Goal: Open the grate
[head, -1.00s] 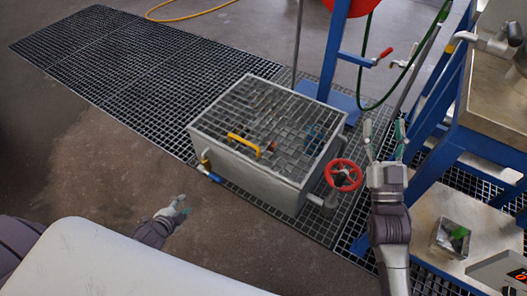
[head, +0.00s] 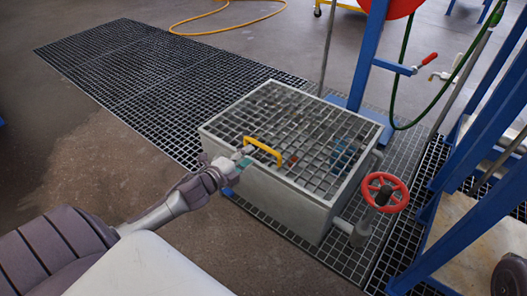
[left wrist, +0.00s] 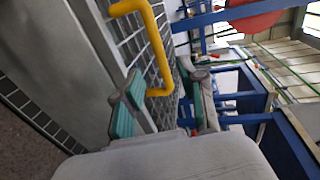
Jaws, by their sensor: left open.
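The grate (head: 290,115) is a metal grid lying flat and closed on top of a grey box (head: 265,195). A yellow handle (head: 262,150) stands on the near left edge of the grate. My left gripper (head: 240,158) is open at the box's near left edge, beside the handle. In the left wrist view the open fingers (left wrist: 163,98) point toward the yellow handle (left wrist: 155,48), whose lower end appears between them. The picture does not settle whether they touch it. My right gripper is not in view.
A red handwheel (head: 385,192) sits on a pipe at the box's right. A blue frame (head: 470,165) stands at the right. Floor grating (head: 130,75) extends behind the box, and a yellow hose (head: 225,25) lies beyond. Bare floor is at left.

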